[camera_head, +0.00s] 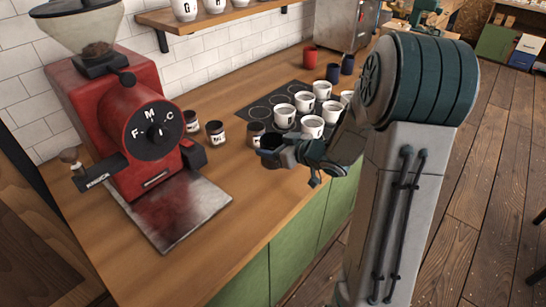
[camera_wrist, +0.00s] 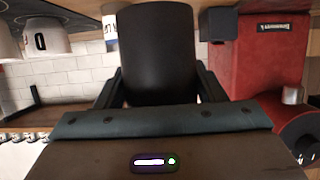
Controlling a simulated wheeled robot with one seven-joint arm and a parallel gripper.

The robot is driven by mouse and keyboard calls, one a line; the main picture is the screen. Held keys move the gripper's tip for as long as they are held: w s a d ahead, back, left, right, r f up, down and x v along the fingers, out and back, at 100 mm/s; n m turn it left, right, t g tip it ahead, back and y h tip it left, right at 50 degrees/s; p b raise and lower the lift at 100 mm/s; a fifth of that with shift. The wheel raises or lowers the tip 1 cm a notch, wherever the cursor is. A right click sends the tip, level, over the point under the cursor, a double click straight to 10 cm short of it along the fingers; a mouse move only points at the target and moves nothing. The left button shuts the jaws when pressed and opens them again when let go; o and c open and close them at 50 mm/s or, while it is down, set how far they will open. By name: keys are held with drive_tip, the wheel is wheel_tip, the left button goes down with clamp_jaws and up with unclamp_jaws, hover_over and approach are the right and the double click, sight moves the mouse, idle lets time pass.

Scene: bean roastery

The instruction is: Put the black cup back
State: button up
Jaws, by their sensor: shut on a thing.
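The black cup (camera_wrist: 158,52) fills the middle of the wrist view, between the two fingers of my gripper (camera_wrist: 160,90). In the head view my gripper (camera_head: 284,152) is shut on the black cup (camera_head: 269,149), over the wooden counter between the red grinder and the white cups. I cannot tell from these views how high above the counter the cup is.
The red grinder (camera_head: 124,130) stands left on a metal plate (camera_head: 180,215). Small dark jars (camera_head: 215,134) stand behind the gripper. Several white cups (camera_head: 284,114) stand on a dark mat (camera_head: 256,112). Red (camera_head: 310,57) and dark blue (camera_head: 333,73) cups stand farther back. Front counter is clear.

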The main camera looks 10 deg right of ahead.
drive_tip(key=shift+w+a+f, duration=0.1)
drive_tip(key=shift+w+f, duration=0.1)
drive_tip(key=shift+w, duration=0.05)
drive_tip(key=shift+f, duration=1.95)
drive_tip(key=shift+f, duration=0.2)
drive_tip(key=o, duration=1.2)
drive_tip(key=shift+c, duration=0.2)
drive_tip(key=shift+r, duration=0.15)
